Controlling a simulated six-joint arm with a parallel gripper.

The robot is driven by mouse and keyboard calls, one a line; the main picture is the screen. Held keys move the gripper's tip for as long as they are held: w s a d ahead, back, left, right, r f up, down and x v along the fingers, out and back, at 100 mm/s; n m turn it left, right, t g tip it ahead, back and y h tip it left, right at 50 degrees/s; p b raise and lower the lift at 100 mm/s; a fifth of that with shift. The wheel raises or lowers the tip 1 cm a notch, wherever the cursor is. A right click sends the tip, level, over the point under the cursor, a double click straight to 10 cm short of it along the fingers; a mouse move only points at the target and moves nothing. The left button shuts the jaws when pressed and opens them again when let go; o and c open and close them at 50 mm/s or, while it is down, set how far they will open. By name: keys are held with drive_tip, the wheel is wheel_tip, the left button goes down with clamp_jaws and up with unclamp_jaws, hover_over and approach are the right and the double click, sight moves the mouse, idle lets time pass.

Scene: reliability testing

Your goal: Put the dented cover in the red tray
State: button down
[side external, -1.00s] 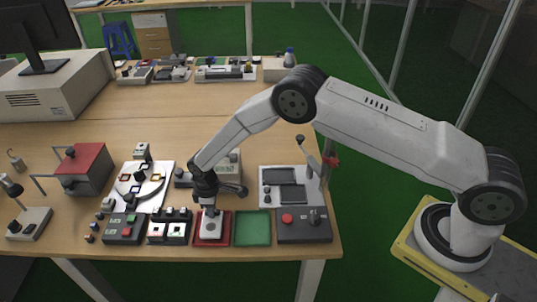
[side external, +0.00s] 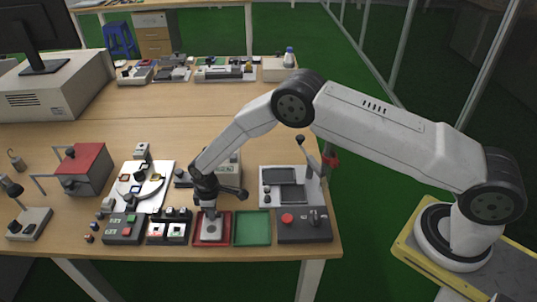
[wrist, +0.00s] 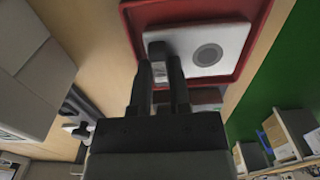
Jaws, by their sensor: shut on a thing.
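The cover is a pale grey-white plate (wrist: 205,48) with a dark round mark on its face and a small upright grip at one edge. It lies within the rim of the red tray (wrist: 262,22), and I cannot tell whether it rests on the tray's floor. In the side view the cover (side external: 211,230) shows below my gripper, inside the red tray (side external: 198,242). My gripper (wrist: 160,72) is shut on the cover's grip.
A green tray (side external: 252,229) stands just right of the red tray. A dark box with a red button (side external: 303,232) is farther right. A dark unit with lit squares (side external: 168,229) is close on the left. The table's front edge is near.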

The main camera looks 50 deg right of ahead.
drive_tip(key=shift+f, duration=0.1)
idle(0.3)
drive_tip(key=c, duration=0.5)
unclamp_jaws()
drive_tip(key=shift+r, duration=3)
drive_tip(key=shift+r, duration=0.15)
